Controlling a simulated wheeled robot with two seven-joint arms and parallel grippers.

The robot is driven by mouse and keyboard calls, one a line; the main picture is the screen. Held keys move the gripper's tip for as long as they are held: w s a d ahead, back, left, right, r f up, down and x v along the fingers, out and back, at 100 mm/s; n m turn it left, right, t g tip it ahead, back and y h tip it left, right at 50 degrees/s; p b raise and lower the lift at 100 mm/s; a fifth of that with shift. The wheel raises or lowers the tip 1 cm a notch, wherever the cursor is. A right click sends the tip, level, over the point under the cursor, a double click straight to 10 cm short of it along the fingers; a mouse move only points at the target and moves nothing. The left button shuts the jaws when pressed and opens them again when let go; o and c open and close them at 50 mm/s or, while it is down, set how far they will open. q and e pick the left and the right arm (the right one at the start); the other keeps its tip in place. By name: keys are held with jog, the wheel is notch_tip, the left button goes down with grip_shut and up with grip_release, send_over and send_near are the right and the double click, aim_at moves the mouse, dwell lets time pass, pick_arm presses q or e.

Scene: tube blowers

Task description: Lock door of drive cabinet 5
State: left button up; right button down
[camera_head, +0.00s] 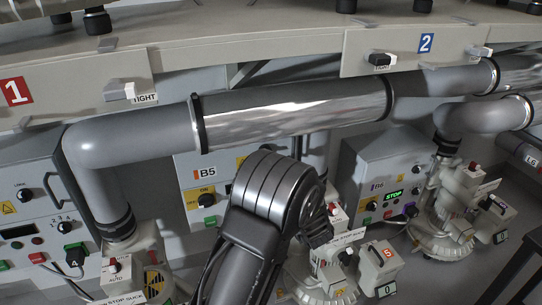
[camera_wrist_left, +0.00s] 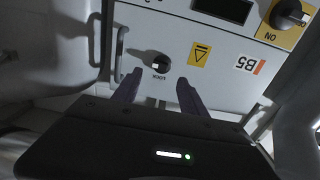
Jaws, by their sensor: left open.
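Drive cabinet 5 is the light grey box with the B5 label; its front (camera_head: 190,158) shows in the head view behind a pipe and my black arm. In the left wrist view its front (camera_wrist_left: 215,85) is upside down. A round dark lock knob (camera_wrist_left: 160,64) marked LOCK sits on it, with a yellow warning sticker beside it. My left gripper (camera_wrist_left: 160,79) is open, its two fingers pointing at the panel on either side of the knob. I cannot tell whether they touch the panel. The lock knob is hidden in the head view. My right gripper is not in view.
A curved grey handle (camera_wrist_left: 121,52) stands out left of the knob in the left wrist view. A black rotary switch (camera_wrist_left: 286,15) is at upper right. In the head view a thick pipe (camera_head: 290,108) crosses above, and blower units (camera_head: 320,275) stand on the floor.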

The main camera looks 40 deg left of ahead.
pick_arm(q)
jog(key=x, duration=0.7)
jog(key=shift+a+b, duration=0.25)
jog(key=shift+b, duration=0.1)
jog(key=shift+w, duration=0.1)
jog(key=shift+c, duration=0.3)
jog(key=shift+d, duration=0.15)
grip_shut()
